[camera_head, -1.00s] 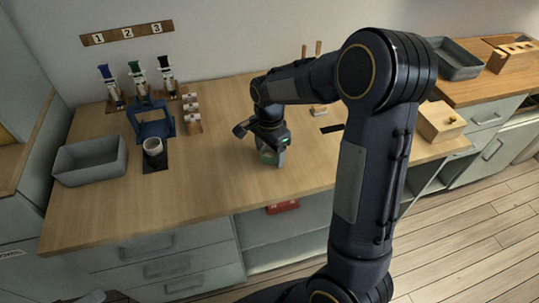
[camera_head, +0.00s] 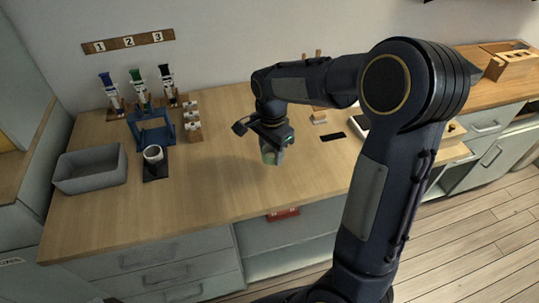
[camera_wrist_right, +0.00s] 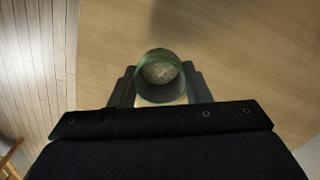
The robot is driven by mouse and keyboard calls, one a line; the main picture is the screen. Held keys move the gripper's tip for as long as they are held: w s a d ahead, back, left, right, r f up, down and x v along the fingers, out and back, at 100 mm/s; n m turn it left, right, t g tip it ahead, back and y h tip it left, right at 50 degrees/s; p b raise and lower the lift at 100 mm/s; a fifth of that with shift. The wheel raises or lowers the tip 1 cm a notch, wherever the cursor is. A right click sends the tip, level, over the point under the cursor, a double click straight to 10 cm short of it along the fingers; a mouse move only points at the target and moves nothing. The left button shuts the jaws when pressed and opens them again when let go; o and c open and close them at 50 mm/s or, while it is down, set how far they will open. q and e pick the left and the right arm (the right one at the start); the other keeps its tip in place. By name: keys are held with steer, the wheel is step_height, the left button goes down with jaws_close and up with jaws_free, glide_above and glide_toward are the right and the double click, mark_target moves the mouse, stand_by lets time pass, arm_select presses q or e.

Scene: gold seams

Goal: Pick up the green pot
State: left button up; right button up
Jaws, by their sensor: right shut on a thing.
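The green pot (camera_head: 269,157) is under my right gripper (camera_head: 270,150), near the middle of the wooden counter in the head view. In the right wrist view the pot (camera_wrist_right: 159,75) shows its round open mouth with a pale, grainy inside. It sits between the two fingers of my right gripper (camera_wrist_right: 160,88), which is shut on it. The pot looks raised above the counter, with wood and a dark shadow behind it. The gripper body hides part of the pot in the head view. My left gripper is not in view.
A grey bin (camera_head: 91,166) stands at the counter's left. A white cup (camera_head: 153,154) stands on a dark mat by a blue stand (camera_head: 152,130). Several small blocks and bottles are behind. The wooden counter (camera_head: 215,185) is clear around and in front of the pot.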

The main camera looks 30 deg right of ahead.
steer(key=s+a+r, duration=0.2)
steer(key=s+r, duration=0.6)
steer(key=s, duration=0.4)
steer(key=shift+s+a, duration=0.2)
steer(key=shift+a, duration=0.15)
steer(key=shift+r, duration=0.1)
